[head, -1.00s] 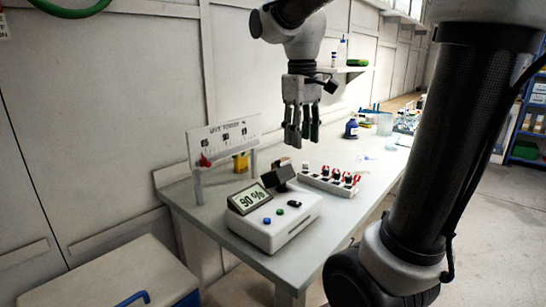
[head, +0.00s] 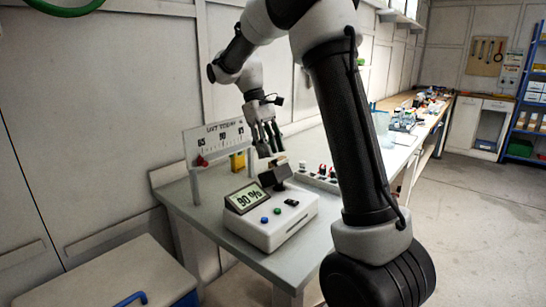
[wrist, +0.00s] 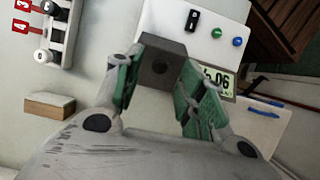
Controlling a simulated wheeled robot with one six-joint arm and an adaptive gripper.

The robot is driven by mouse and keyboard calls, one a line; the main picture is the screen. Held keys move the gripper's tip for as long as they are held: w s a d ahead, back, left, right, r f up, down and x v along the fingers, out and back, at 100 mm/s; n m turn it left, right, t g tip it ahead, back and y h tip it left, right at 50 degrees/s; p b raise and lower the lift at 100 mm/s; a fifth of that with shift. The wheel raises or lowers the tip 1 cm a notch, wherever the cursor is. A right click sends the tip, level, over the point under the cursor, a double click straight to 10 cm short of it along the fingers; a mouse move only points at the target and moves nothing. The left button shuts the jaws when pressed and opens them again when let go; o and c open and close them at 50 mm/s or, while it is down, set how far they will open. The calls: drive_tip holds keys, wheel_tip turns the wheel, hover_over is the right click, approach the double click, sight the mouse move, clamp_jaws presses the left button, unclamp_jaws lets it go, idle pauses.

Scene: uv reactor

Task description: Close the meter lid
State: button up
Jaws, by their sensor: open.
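The white meter (head: 268,234) stands on the table with a display tilted up, a blue and a green button and a small black switch on top. Its dark grey lid (head: 276,176) stands raised behind the display. My gripper (head: 269,146) is open above and behind the lid, fingers pointing down. In the wrist view, the meter (wrist: 178,15) is at the top, and the lid (wrist: 161,62) shows between the tips of my green-padded fingers (wrist: 160,88). I cannot tell whether they touch it.
A wooden block (wrist: 50,105) lies near the strip.

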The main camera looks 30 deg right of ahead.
sight(287, 168)
drive_tip(key=shift+x, duration=1.45)
clamp_jaws()
drive_tip(key=shift+s, duration=0.15)
drive_tip(key=shift+s+d+f+t+y, duration=0.1)
drive_tip(key=shift+s+d+t+y, duration=0.15)
drive_tip(key=shift+s+t, duration=0.2)
drive_tip(key=shift+s+d+f+t+y, duration=0.15)
drive_tip(key=shift+s+t+y, duration=0.15)
drive_tip(key=shift+t, duration=0.25)
drive_tip(key=shift+s+d+f+t+y, duration=0.2)
drive_tip(key=shift+s+t, duration=0.25)
drive_tip(key=shift+t, duration=0.15)
drive_tip(key=shift+s+d+f+t+y, duration=0.15)
drive_tip(key=shift+s+d+f+t, duration=0.05)
drive_tip(key=shift+s+t, duration=0.35)
drive_tip(key=shift+s+d+f, duration=0.15)
drive_tip(key=shift+s+f, duration=0.25)
drive_tip(key=shift+f, duration=0.05)
drive_tip(key=shift+s+f, duration=0.1)
